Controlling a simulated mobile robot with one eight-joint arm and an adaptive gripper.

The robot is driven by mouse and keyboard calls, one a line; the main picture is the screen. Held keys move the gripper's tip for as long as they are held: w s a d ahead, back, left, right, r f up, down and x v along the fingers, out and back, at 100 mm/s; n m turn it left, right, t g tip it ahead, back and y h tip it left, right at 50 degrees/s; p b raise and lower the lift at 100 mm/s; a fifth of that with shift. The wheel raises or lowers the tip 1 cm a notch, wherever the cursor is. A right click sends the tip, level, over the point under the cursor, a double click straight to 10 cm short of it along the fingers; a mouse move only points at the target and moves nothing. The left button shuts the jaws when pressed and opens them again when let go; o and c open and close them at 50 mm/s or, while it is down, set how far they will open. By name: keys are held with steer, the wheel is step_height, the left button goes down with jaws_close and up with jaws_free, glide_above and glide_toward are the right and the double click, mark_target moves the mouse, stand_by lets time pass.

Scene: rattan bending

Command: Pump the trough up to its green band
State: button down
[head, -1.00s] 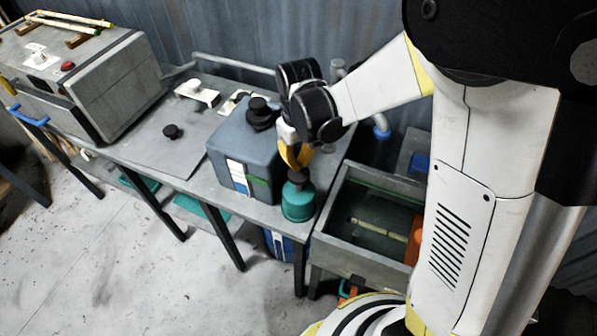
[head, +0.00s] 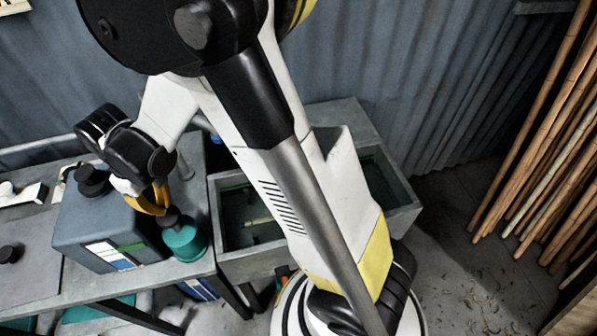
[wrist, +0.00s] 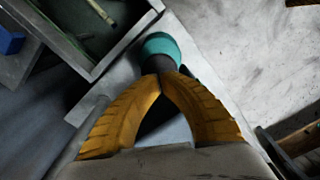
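My gripper (head: 161,208) has yellow fingers, and their tips are together at the dark top of a teal bottle-shaped body (head: 186,243). In the wrist view the fingertips (wrist: 161,76) meet just at the dark neck, with the teal body (wrist: 160,45) beyond. I see nothing clearly held between them. The grey trough (head: 212,205) stands right of the bench, partly hidden behind my arm. Its inside is dark green, with a pale stick (head: 257,221) in it. I cannot make out the liquid level against a band from here.
A blue-grey tank (head: 85,222) with a black cap (head: 93,181) and a label with a green stripe (head: 112,255) stands left of the gripper. The grey bench (head: 50,298) runs left. Tall canes (head: 535,130) lean at the right.

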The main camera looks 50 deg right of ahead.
steer(key=shift+f, duration=0.1)
step_height(320, 180, down, 8)
steer(key=b, duration=0.7)
step_height(320, 180, up, 8)
steer(key=p, duration=0.5)
steer(key=shift+r+p, duration=0.2)
steer(key=shift+p, duration=0.1)
steer(key=shift+f, duration=0.2)
stand_by(0.4)
step_height(320, 180, down, 8)
steer(key=b, duration=0.7)
steer(key=shift+f, duration=0.1)
step_height(320, 180, up, 9)
steer(key=p, duration=0.6)
steer(key=shift+f, duration=0.25)
